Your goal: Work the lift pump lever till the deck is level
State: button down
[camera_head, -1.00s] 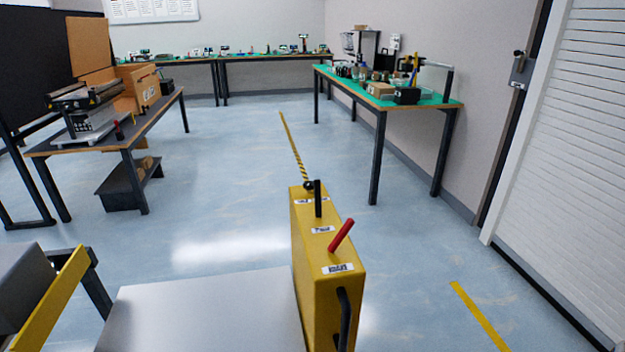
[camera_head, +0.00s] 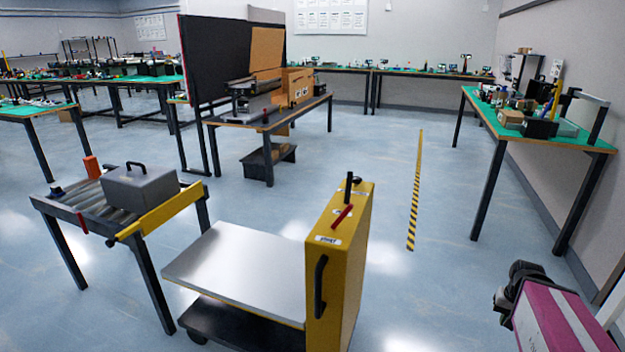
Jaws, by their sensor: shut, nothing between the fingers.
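A lift cart stands at the lower middle, with a flat silver deck (camera_head: 240,268) and a tall yellow column (camera_head: 330,275) at the deck's right. On the column's top are an upright black lever (camera_head: 348,186) with a dark knob beside it and a tilted red lever (camera_head: 342,216). My gripper (camera_head: 520,278), dark at the end of my magenta arm, is at the lower right, shut and empty, well apart from the levers.
A grey case (camera_head: 140,188) with a handle sits on the conveyor behind a yellow bar (camera_head: 165,210). A black handle (camera_head: 320,285) sticks out from the column. A bench (camera_head: 575,135) stands at right, another table (camera_head: 265,122) behind.

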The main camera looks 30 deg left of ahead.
aim_at(350, 174)
jog(key=i+l+u, duration=0.25)
jog(key=u, duration=0.15)
jog(key=i+l+u, duration=0.25)
jog(key=u, duration=0.15)
jog(key=i+l+u, duration=0.15)
jog(key=l+u, duration=0.2)
jog(key=i+l+u, duration=0.1)
jog(key=l+u, duration=0.3)
jog(key=j, duration=0.55)
